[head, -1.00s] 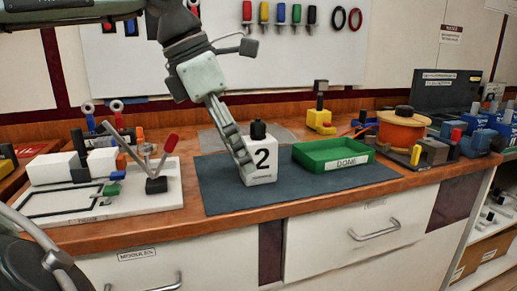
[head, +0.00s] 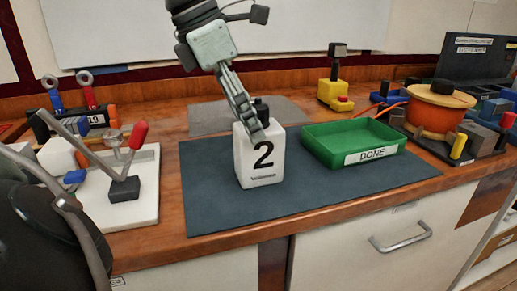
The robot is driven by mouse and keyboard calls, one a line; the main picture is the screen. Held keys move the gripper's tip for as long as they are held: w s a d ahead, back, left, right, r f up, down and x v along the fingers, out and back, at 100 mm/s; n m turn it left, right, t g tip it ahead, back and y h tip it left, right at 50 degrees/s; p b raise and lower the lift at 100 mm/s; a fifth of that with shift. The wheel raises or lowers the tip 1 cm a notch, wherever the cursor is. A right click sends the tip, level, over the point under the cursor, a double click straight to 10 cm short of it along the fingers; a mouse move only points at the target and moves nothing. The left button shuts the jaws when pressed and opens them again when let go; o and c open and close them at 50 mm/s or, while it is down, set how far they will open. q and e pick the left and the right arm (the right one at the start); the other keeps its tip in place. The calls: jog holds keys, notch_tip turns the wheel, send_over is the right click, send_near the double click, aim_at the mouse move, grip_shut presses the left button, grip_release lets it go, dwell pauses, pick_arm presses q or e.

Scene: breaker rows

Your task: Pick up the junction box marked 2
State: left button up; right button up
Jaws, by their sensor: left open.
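The junction box marked 2 (head: 259,165) is a white block with a black knob on top. It stands upright on the dark mat (head: 330,195) in the middle of the head view. My left gripper (head: 250,118) comes down from above at the box's top, beside the black knob. Its fingers overlap the knob and the top edge of the box in this view. The gripper is open; I cannot tell whether it touches the box. My right gripper is not seen.
A green tray labelled DONE (head: 352,143) sits right of the box on the mat. A white board with a red-handled lever (head: 138,135) is at left. An orange reel (head: 437,113) and a yellow device (head: 335,95) stand behind at right. The mat's front is clear.

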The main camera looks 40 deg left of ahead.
aim_at(258, 151)
pick_arm(q)
jog(key=x, duration=0.4)
jog(key=shift+w+d+f+p, duration=0.15)
jog(key=shift+d+f+p, duration=0.05)
jog(key=shift+f+p, duration=0.15)
jog(key=shift+w+f, duration=0.15)
jog(key=shift+f, duration=0.15)
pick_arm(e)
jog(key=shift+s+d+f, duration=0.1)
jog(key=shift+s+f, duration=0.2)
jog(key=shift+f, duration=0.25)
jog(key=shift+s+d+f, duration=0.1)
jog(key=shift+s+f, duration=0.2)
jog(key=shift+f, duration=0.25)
pick_arm(q)
jog(key=shift+c, duration=0.3)
jog(key=shift+r, duration=0.1)
grip_shut()
